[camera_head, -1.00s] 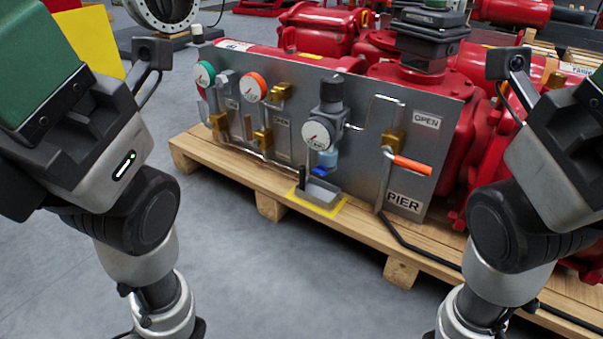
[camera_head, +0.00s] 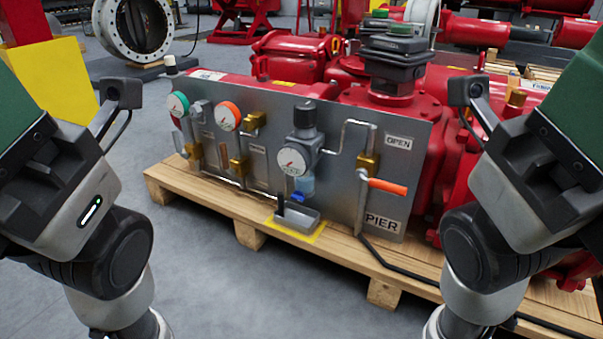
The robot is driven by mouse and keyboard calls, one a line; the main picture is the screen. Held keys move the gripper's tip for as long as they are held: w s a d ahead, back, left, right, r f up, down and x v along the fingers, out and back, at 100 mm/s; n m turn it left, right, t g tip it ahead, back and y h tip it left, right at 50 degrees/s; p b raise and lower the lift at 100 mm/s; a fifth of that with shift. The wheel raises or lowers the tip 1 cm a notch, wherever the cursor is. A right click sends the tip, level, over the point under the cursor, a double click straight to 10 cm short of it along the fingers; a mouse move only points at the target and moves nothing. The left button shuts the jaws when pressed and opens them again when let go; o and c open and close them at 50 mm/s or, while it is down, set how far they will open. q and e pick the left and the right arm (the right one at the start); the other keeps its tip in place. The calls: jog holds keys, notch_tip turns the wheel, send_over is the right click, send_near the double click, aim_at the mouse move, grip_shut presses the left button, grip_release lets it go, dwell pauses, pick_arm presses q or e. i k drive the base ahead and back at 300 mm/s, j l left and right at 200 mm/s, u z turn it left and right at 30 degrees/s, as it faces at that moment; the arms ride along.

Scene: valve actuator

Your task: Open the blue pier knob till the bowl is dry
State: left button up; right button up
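The grey panel (camera_head: 345,190) stands upright on a wooden pallet, with a PIER label (camera_head: 382,224) at lower right. A small blue knob (camera_head: 299,197) sits under a pale blue, see-through bowl (camera_head: 305,184), below a round gauge (camera_head: 291,161) and a black-topped regulator. I cannot make out any liquid level in the bowl. A small grey tray (camera_head: 306,223) lies below the knob on a yellow-edged patch. My two arms are raised at the left and right sides, well apart from the panel. The fingers of both grippers are out of view.
An orange lever (camera_head: 388,186) on a brass valve sticks out to the right, below an OPEN label (camera_head: 398,142). Two more gauges, green (camera_head: 177,104) and orange (camera_head: 228,116), are at the panel's left. Red machinery stands behind. The grey floor before the pallet (camera_head: 250,236) is clear.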

aim_at(298, 196)
jog(key=i+j, duration=0.1)
jog(key=j, duration=0.25)
jog(key=i+j, duration=0.15)
jog(key=j, duration=0.25)
jog(key=i+j, duration=0.1)
jog(key=j, duration=0.25)
jog(key=i+j, duration=0.1)
jog(key=j, duration=0.25)
jog(key=i+j, duration=0.15)
jog(key=j, duration=0.25)
jog(key=k+u, duration=0.05)
